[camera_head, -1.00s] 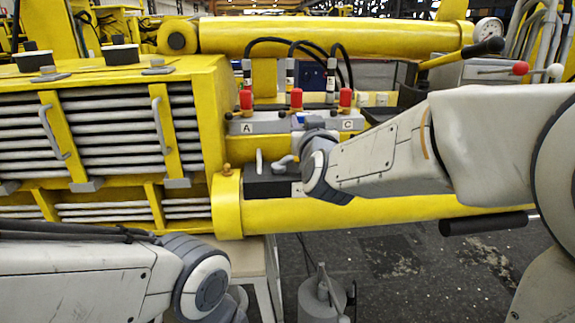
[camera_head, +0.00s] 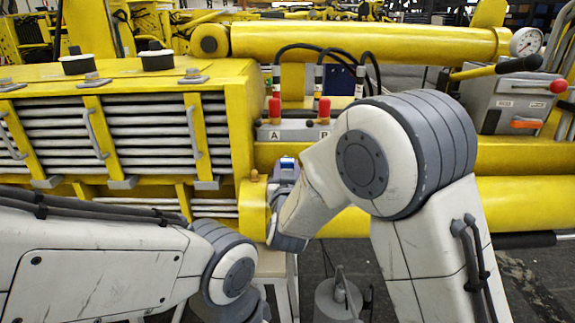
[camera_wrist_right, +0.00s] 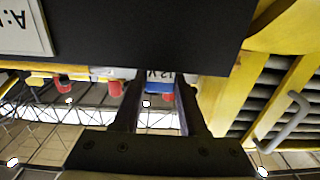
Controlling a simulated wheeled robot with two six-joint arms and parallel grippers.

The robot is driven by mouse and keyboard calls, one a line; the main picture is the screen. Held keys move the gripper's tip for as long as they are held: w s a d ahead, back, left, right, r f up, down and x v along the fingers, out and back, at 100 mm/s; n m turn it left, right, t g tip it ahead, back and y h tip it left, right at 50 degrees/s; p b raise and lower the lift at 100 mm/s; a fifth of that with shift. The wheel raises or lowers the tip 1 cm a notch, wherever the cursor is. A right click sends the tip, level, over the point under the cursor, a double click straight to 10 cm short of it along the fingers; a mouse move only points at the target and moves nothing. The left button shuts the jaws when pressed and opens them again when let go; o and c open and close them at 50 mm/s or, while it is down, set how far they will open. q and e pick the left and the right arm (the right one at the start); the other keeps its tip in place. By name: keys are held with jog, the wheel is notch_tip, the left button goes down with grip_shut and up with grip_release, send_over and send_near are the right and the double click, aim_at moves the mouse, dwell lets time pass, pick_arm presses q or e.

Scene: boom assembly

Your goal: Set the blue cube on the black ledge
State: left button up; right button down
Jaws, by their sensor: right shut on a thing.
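The blue cube (camera_head: 287,163) shows as a small blue and white patch at my right gripper in the head view. In the right wrist view the cube (camera_wrist_right: 160,86), with a white label, sits between the two dark fingers of my right gripper (camera_wrist_right: 160,95), which is shut on it. The black ledge (camera_wrist_right: 150,38) fills the top of the right wrist view, with a white label at its left. The cube is close to the ledge's edge; I cannot tell whether they touch. In the head view my right arm hides the ledge. My left gripper is out of sight beyond its wrist.
A valve block with red knobs (camera_head: 274,110) stands behind the cube. The yellow cylinder (camera_head: 365,42) runs above it. A slatted yellow housing (camera_head: 150,85) lies to the left. A grey control box (camera_head: 515,102) with levers stands at right.

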jog(key=shift+f+b, duration=0.25)
jog(key=shift+b, duration=0.05)
jog(key=shift+c, duration=2.3)
grip_release()
jog(key=shift+r, duration=0.1)
jog(key=shift+r+p, duration=0.25)
jog(key=shift+p, duration=0.15)
jog(key=s+b, duration=0.4)
jog(key=s, duration=0.8)
jog(key=shift+b, duration=0.3)
